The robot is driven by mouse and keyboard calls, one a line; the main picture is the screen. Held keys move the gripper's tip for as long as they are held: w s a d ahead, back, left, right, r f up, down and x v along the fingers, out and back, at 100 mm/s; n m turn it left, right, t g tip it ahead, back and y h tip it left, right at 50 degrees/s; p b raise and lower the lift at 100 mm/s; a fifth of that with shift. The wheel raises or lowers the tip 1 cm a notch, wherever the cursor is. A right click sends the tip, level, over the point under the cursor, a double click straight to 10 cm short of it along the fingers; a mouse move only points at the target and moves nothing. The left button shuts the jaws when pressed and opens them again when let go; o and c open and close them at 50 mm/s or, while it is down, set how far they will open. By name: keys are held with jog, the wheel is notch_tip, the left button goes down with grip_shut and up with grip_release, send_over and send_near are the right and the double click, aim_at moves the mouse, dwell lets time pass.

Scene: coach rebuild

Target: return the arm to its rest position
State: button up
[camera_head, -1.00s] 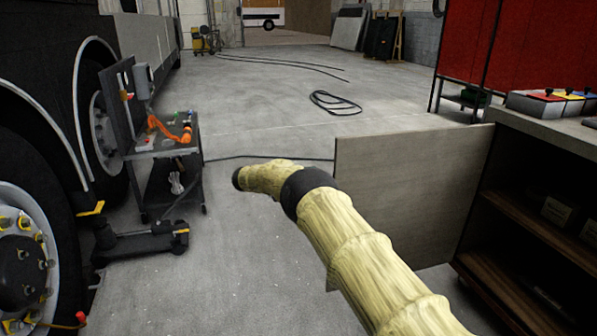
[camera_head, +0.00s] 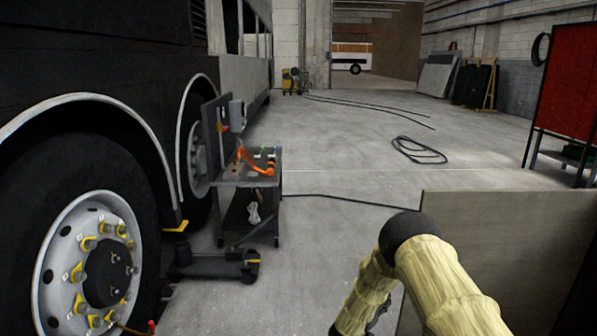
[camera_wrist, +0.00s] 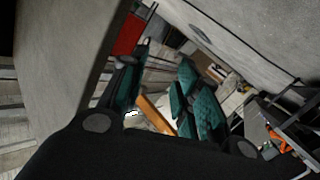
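My arm (camera_head: 440,275), in a pale yellow sleeve with a black joint, rises from the bottom right of the head view. It bends at the joint, and its far part hangs down to the left. My gripper (camera_wrist: 166,55) shows in the wrist view as two teal-padded fingers standing apart. Floor and background show between them, and I see nothing held. In the head view the gripper is mostly hidden behind the arm at the bottom edge.
A grey panel (camera_head: 505,235) stands close to the right of my arm. A tool cart (camera_head: 250,180) and a floor jack (camera_head: 215,268) stand left beside the bus wheel (camera_head: 90,265). A cable coil (camera_head: 419,150) lies further back.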

jog(key=s+a+f+n+y, duration=0.25)
jog(key=s+f+y, duration=0.25)
jog(key=s+f, duration=0.6)
jog(key=s+a+f+n+g+y, duration=0.1)
jog(key=s+f+g+y, duration=0.25)
jog(key=s, duration=1.05)
jog(key=s+a+f+n+g+y, duration=0.1)
jog(key=s+f+n+g+y, duration=0.2)
jog(key=s, duration=1.1)
jog(key=s+a+r+m+g, duration=0.1)
jog(key=s+r+g, duration=0.2)
jog(key=s, duration=0.8)
jog(key=s+r+g, duration=0.2)
jog(key=s+g, duration=0.1)
jog(key=s, duration=0.9)
notch_tip(320, 180, up, 25)
jog(key=p, duration=2.5)
jog(key=shift+w, duration=0.4)
jog(key=shift+a+f, duration=0.1)
